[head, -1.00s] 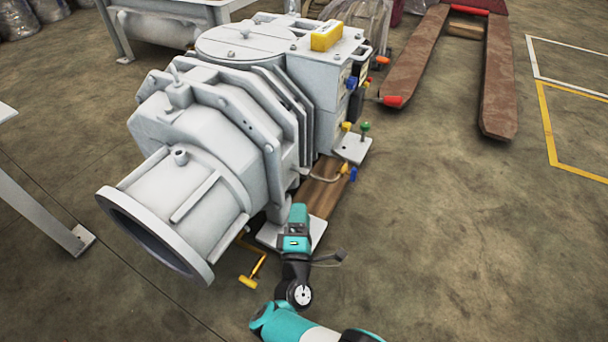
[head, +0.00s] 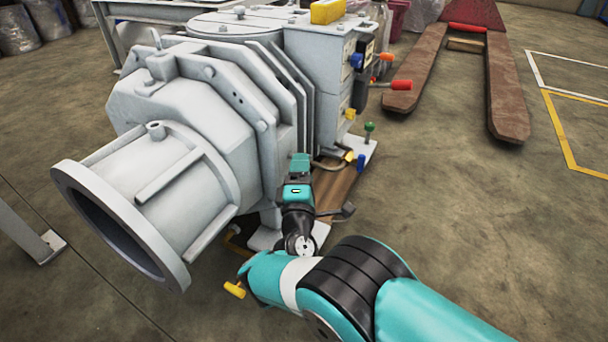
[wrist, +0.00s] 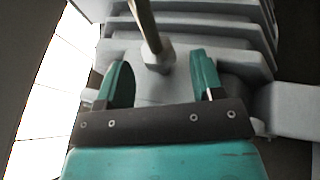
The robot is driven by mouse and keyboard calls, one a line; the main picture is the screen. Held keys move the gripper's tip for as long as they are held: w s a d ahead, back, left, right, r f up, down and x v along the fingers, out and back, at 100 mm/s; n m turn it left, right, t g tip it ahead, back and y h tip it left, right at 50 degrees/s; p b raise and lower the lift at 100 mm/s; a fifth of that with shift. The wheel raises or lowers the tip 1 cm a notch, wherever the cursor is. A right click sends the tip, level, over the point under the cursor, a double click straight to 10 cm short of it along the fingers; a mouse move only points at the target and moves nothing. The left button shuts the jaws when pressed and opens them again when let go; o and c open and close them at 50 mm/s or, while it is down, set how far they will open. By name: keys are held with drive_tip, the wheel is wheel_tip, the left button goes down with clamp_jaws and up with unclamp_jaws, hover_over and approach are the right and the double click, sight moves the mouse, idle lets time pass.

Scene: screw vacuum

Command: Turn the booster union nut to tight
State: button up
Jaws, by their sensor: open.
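A grey hex nut (wrist: 158,58) sits at the end of a thin tan pipe in the wrist view, in front of the pump's ribbed grey body. It looks like the booster union nut. My gripper (wrist: 160,75) is open, its two teal fingers apart to the left and right of the nut. I cannot tell whether either finger touches it. In the head view my gripper (head: 300,162) is beside the right flank of the large grey pump (head: 180,90), near a curved tan pipe (head: 330,165). The nut cannot be made out there.
Blue, yellow and green knobs (head: 369,127) stand just right of my gripper. A yellow T-handle (head: 235,289) is below the pump, close to my arm. A pallet truck (head: 508,90) stands at the back right. The floor at right is clear.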

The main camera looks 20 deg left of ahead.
drive_tip(key=shift+b+x, duration=0.55)
drive_tip(key=shift+x, duration=0.95)
drive_tip(key=shift+r, duration=0.1)
drive_tip(key=c, duration=0.9)
